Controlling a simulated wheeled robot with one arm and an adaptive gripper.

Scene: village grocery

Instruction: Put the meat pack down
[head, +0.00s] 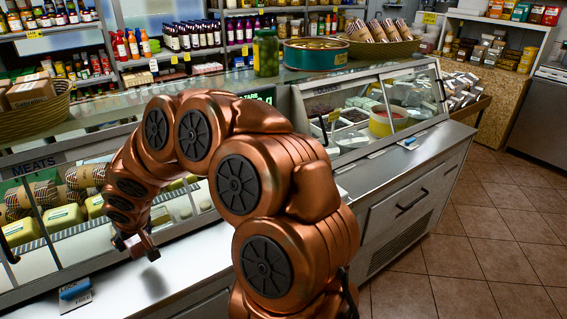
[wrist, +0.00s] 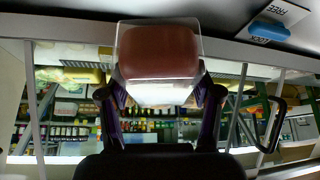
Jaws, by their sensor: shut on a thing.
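The meat pack (wrist: 158,52) is a pinkish-brown block in a clear and white wrapper. In the wrist view it sits between the two fingers of my gripper (wrist: 160,88), which are shut on it from both sides. In the head view my gripper (head: 141,244) hangs over the pale counter ledge (head: 150,285) in front of the meats case, at lower left. The pack is small and mostly unclear there. A dark shadow lies on the ledge below the gripper, and the exact gap cannot be told.
The meats case (head: 40,225) with wrapped goods stands behind the ledge. A glass display case (head: 365,110) is at right. Tiled floor is free at far right.

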